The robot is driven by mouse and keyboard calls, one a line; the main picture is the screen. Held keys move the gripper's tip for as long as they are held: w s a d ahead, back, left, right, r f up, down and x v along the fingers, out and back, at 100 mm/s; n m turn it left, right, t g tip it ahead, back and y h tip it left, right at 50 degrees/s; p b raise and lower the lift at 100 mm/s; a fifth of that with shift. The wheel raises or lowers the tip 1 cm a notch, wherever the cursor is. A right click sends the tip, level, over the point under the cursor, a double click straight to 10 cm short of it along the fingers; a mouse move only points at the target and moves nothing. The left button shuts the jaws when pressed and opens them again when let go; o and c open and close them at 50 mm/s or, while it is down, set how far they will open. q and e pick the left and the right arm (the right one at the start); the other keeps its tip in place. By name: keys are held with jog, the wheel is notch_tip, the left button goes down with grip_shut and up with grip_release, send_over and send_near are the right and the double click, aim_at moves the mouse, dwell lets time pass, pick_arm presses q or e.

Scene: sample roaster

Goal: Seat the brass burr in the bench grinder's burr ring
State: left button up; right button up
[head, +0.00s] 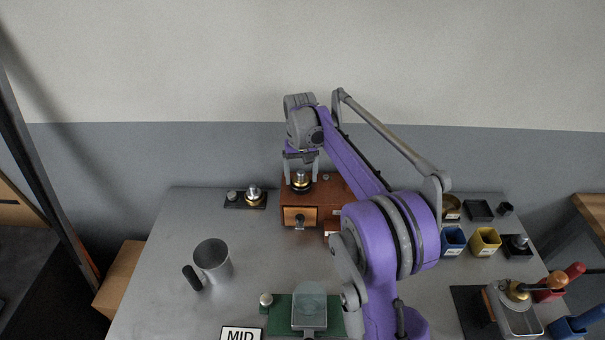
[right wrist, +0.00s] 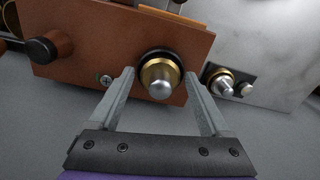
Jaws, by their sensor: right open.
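The bench grinder is a reddish-brown wooden box (head: 322,189) at the back of the table. On its top is a black burr ring (right wrist: 148,56). The brass burr (right wrist: 161,79), with a silver knob, sits in that ring and shows small in the head view (head: 300,176). I cannot tell whether it is fully down. My right gripper (right wrist: 164,75) is over the grinder, its open fingers on either side of the burr with gaps between; it also shows in the head view (head: 301,170). My left gripper is not in view.
A second brass-and-silver piece (head: 254,196) stands on a black base left of the grinder. A metal pitcher (head: 213,260) stands at front left. A green-based device (head: 279,318) is at the front; blue (head: 452,240) and yellow (head: 485,241) bins are at right.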

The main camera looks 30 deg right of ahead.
aim_at(301, 172)
notch_tip(301, 172, up, 12)
jog(key=p, duration=0.1)
jog(key=shift+r, duration=0.15)
jog(key=shift+w, duration=0.1)
dwell(0.5)
